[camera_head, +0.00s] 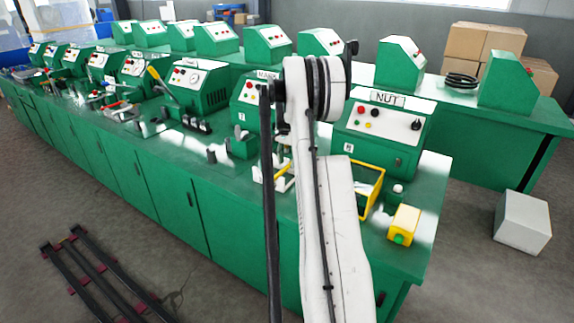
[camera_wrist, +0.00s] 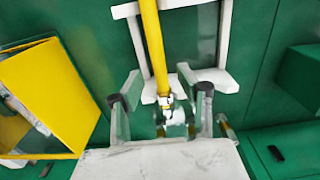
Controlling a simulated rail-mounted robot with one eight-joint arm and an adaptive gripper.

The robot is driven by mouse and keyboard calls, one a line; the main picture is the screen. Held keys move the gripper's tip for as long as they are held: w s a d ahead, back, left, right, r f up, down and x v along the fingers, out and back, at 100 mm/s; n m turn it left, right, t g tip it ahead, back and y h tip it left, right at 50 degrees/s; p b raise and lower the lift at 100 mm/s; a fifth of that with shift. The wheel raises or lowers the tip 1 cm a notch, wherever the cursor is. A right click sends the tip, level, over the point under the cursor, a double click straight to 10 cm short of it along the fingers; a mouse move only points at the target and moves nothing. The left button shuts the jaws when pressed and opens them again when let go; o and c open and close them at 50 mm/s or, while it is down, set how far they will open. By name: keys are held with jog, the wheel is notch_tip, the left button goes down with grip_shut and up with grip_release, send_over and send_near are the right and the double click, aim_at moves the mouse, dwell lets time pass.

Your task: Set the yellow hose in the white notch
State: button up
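The yellow hose (camera_wrist: 153,45) runs down the wrist view and ends in a metal fitting (camera_wrist: 168,104). It lies across a white frame (camera_wrist: 224,35) with two side posts and lower feet; whether it sits in a notch there is unclear. My gripper (camera_wrist: 158,76) has its fingers spread on either side of the hose's lower end, with gaps showing on both sides. In the head view, part of the yellow hose (camera_head: 283,184) and the white frame (camera_head: 258,174) show beside my arm, which hides most of that spot and the gripper.
A yellow-rimmed box (camera_wrist: 86,95) stands left of the gripper in the wrist view; it is right of my arm in the head view (camera_head: 378,178). A yellow block (camera_head: 404,221) and the NUT machine (camera_head: 382,125) stand nearby on the green bench (camera_head: 425,185).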

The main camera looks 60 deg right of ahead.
notch_tip(320, 180, up, 10)
jog(key=shift+r, duration=0.15)
dwell(0.5)
jog(key=w+a+r+n+t, duration=0.1)
jog(key=a+r+n, duration=0.3)
jog(key=a, duration=0.8)
jog(key=a+r+n+t+h, duration=0.1)
jog(key=a+r, duration=0.5)
jog(key=a, duration=0.5)
jog(key=w+a+r+n+t, duration=0.1)
jog(key=a+r+n, duration=0.35)
jog(key=a, duration=0.75)
jog(key=s+a+f+n+t, duration=0.2)
jog(key=s+a+n, duration=0.2)
jog(key=s+a, duration=0.6)
jog(key=s+a+f+n+t+y, duration=0.1)
jog(key=s+a+f+n+t, duration=0.1)
jog(key=s+a, duration=0.8)
jog(key=a+f+n, duration=0.1)
jog(key=a+n, duration=0.1)
jog(key=a, duration=0.5)
jog(key=shift+a, duration=0.35)
